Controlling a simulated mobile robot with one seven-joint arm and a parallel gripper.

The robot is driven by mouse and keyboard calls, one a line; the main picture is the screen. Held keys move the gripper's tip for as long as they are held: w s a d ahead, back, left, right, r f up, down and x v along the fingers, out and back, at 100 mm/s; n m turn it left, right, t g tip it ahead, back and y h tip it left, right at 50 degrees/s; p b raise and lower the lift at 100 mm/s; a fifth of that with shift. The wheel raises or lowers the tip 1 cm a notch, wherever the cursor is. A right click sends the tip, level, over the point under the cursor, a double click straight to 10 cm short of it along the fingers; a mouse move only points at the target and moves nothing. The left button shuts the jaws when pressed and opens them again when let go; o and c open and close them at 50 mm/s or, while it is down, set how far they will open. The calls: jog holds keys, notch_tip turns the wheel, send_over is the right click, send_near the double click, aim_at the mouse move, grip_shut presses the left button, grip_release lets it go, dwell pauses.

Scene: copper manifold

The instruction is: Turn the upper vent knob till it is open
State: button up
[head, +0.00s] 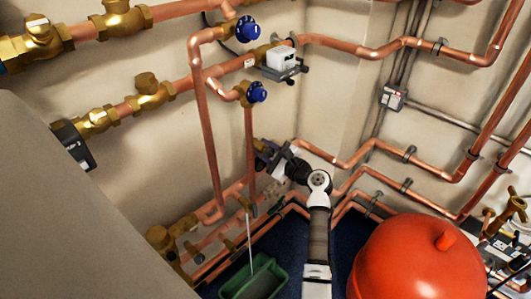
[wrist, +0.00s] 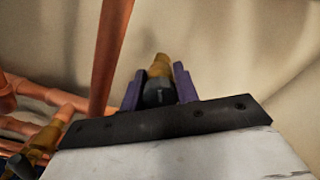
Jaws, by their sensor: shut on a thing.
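The upper vent knob (wrist: 158,94) is a small dark knob on a brass fitting (wrist: 160,66), seen in the wrist view. My gripper (wrist: 158,88) has its two purple fingers on either side of it, shut on it. The knob's lower part is hidden behind the gripper's dark front plate. In the head view my gripper (head: 265,155) is close to the wall, right of a vertical copper pipe. The knob is too small and covered there to make out its turn position.
A copper pipe (wrist: 110,50) stands close left of my gripper, with a second brass fitting (wrist: 42,145) lower left. Blue-handled valves (head: 257,92) are above. A green tray (head: 255,280) and a red round vessel (head: 420,265) are below.

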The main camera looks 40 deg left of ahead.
jog(key=n+b, duration=0.1)
jog(key=n, duration=0.1)
jog(key=n+b, duration=0.1)
jog(key=n, duration=0.1)
jog(key=shift+f+n+b, duration=0.2)
jog(key=shift+n+b, duration=0.1)
jog(key=shift+b, duration=0.1)
jog(key=n+b, duration=0.3)
jog(key=n, duration=0.1)
jog(key=shift+n+b, duration=0.3)
jog(key=shift+b, duration=0.05)
jog(key=n+b, duration=0.4)
jog(key=n, duration=0.1)
jog(key=shift+f+b, duration=0.1)
jog(key=shift+b, duration=0.25)
jog(key=shift+n+b, duration=1.6)
jog(key=shift+n, duration=0.5)
jog(key=o, duration=1)
jog(key=shift+r, duration=0.2)
jog(key=shift+c, duration=0.2)
